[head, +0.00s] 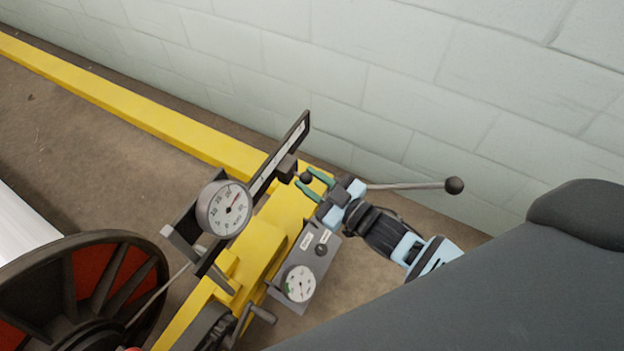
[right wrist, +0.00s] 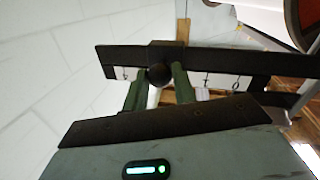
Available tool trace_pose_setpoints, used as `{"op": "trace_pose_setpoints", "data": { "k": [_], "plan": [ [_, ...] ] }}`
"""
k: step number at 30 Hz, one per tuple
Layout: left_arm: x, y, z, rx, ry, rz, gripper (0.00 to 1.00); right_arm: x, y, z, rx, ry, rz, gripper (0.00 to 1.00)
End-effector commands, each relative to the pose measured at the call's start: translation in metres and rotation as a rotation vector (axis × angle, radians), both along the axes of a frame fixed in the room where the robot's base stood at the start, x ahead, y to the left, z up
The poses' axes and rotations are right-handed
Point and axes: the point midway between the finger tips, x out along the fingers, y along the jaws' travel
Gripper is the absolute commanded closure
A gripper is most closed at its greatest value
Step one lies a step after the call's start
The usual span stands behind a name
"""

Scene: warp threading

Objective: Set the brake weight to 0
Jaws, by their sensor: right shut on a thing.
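The brake weight (head: 286,167) is a dark block on a dark lever bar (head: 299,131) with a pale scale strip. It sits partway along the bar, below the bar's upper end in the head view; the scale numbers are too small to read. A round dark knob (head: 306,177) sticks out from the weight toward my right gripper (head: 318,183). The right gripper's green fingers are shut on this knob. In the right wrist view, the knob (right wrist: 158,75) is between the two fingertips (right wrist: 158,84), with the weight (right wrist: 165,56) behind it. My left gripper is not in view.
A round dial gauge (head: 225,209) is beside the bar's lower part. A grey panel with a smaller dial (head: 299,284) is below my right gripper. A lever with a black ball (head: 454,185) extends right near the wrist. A pale block wall (head: 400,80) is behind.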

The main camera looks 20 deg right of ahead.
Motion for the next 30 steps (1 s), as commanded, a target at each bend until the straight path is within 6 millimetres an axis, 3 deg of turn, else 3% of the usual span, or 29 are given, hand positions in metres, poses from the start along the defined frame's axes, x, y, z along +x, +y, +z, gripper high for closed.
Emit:
{"op": "trace_pose_setpoints", "data": {
  "k": [9,15,27,28,30],
  "plan": [
    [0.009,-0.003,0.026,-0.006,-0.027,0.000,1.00,-0.047,0.061,0.002,0.009,0.006,0.004,1.00],
    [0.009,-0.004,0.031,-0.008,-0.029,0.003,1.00,-0.070,0.089,0.000,0.004,0.003,0.002,1.00],
    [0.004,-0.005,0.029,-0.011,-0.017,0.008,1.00,-0.076,0.098,-0.001,0.001,0.002,0.007,1.00],
    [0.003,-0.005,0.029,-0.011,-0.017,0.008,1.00,-0.077,0.098,-0.001,0.001,0.002,0.007,0.71],
    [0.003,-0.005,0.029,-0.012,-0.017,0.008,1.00,-0.077,0.098,-0.001,0.001,0.002,0.007,0.61]
  ]
}}
